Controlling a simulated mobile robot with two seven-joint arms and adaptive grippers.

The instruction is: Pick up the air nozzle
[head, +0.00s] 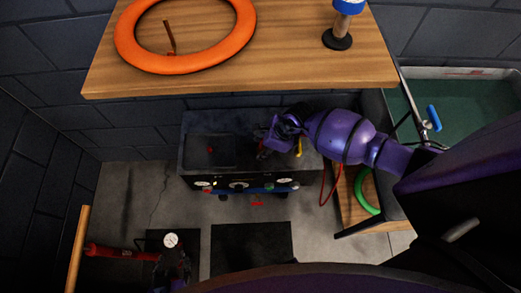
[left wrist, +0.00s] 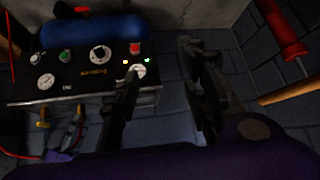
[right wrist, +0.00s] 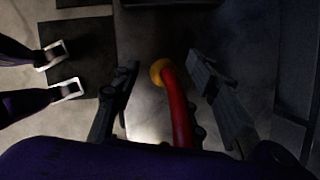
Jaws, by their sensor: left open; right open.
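In the right wrist view a red, tube-like piece with a yellow end, which looks like the air nozzle (right wrist: 178,105), runs up between the fingers of my right gripper (right wrist: 162,68). The fingers are open, one on each side, with gaps visible. In the head view my right gripper (head: 266,146) is over the dark compressor unit (head: 190,160), and a bit of red shows beneath it. My left gripper (left wrist: 160,62) is open and empty in the left wrist view, with the unit's gauge panel (left wrist: 75,72) beyond it.
The wooden bench top (head: 290,65) holds an orange ring (head: 133,52) and a blue-topped stand (head: 338,40). A thin red hose (head: 325,188) hangs at the unit's right. A green ring (head: 366,193) is farther right. A red cylinder (head: 112,251) is at lower left. Dark mats (head: 250,250) lie on the floor.

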